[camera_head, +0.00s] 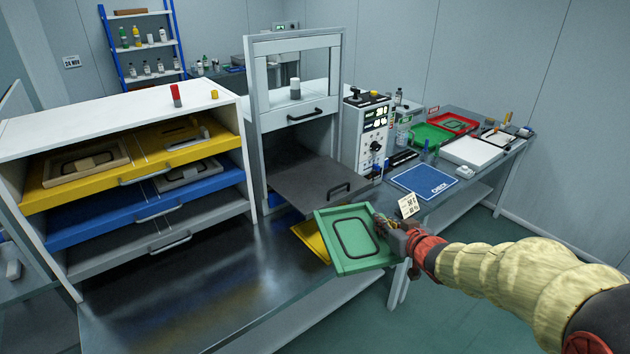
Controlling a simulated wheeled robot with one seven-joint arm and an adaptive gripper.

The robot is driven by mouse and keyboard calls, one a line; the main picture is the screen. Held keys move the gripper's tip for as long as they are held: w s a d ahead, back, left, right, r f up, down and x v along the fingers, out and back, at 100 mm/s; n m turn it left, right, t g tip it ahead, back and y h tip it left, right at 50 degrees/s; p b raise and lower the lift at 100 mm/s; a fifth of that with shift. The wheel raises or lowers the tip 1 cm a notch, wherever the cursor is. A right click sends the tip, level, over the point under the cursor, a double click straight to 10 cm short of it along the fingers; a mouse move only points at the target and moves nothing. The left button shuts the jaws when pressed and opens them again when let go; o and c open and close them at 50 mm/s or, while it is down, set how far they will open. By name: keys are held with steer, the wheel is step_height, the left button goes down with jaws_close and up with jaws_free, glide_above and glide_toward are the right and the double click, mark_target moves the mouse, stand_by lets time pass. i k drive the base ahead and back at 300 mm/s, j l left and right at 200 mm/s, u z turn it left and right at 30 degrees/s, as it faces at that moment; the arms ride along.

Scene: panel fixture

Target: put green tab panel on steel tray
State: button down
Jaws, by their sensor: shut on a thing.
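The green panel (347,237), with a raised rim and a dark rounded-square ring, is held tilted above the front right of the dark bench. My gripper (392,236) is shut on its right edge. A grey tray (165,228) with a handle is the lowest drawer of the left cabinet, pulled out and bare where visible. Another grey metal tray (310,185) with a black handle juts from the upright fixture, empty. I cannot tell which of the two is the steel tray. The panel's tab cannot be made out.
A yellow piece (309,240) lies partly hidden behind the green panel. The yellow drawer (110,183) holds a tan panel, the blue drawer (120,210) a grey one. The fixture frame (251,130) stands upright. The dark bench (200,300) is clear in front.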

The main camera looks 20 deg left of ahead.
mark_target(314, 177)
steer(key=i+j, duration=1.1)
steer(key=i, duration=0.2)
